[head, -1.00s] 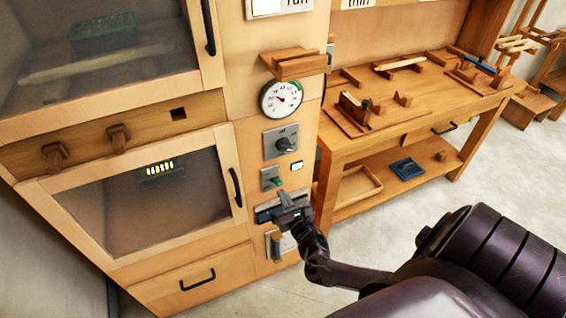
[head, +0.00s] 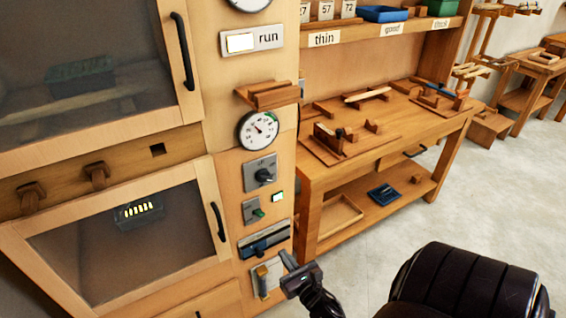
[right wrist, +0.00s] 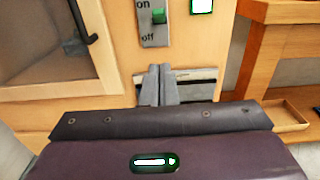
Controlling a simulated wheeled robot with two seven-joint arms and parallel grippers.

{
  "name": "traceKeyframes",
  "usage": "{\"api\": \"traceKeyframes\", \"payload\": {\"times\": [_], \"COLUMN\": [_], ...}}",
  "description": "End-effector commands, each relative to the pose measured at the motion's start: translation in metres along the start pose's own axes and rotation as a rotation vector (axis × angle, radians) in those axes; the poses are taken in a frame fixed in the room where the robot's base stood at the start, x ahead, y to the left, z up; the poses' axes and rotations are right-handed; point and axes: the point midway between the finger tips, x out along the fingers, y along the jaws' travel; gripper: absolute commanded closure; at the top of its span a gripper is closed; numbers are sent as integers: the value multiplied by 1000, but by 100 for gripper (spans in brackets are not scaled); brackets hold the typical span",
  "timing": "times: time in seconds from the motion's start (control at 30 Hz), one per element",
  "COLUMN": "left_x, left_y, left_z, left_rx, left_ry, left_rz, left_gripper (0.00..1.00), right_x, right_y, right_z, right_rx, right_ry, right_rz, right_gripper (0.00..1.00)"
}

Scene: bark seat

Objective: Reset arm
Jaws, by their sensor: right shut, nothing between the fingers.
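My right gripper (head: 288,262) is at the lower right of the cabinet's control panel, just right of the dark slotted plate (head: 264,241) in the head view. Its fingers are together and empty. In the right wrist view the closed fingertips (right wrist: 158,72) point at the cabinet front, in front of the slotted plate (right wrist: 200,88) and below the on/off switch (right wrist: 158,16). I cannot tell the exact gap to the panel. A lower plate with a lever (head: 262,280) is just left of the gripper. My left gripper is not in view.
The panel also has a dial gauge (head: 258,130), a rotary knob (head: 264,174) and a lit green indicator (head: 278,197). Cabinet doors with dark handles (head: 218,221) are at left. A workbench (head: 400,150) stands at right. Open floor (head: 390,240) lies in front of it.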

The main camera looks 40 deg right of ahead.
Motion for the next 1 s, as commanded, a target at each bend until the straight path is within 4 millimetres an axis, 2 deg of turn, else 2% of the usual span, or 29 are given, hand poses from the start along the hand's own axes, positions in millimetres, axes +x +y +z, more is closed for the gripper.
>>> {"api": "traceKeyframes", "payload": {"times": [0.47,0.57,0.67,0.77,0.87,1.0], "left_x": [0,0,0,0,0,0], "left_y": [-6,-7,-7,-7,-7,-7], "left_z": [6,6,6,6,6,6], "left_rx": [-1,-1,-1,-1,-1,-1], "left_ry": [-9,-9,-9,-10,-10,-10], "left_rz": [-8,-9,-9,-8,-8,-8], "left_gripper": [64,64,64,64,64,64], "right_x": [0,-1,-5,-17,-42,-92], "right_y": [0,-2,-7,-14,-19,-18], "right_z": [0,-9,-37,-84,-141,-215], "right_rx": [1,42,182,429,729,1144], "right_ry": [1,25,99,222,356,502], "right_rz": [0,-8,-40,-119,-254,-520], "right_gripper": [100,100,100,100,100,100]}}
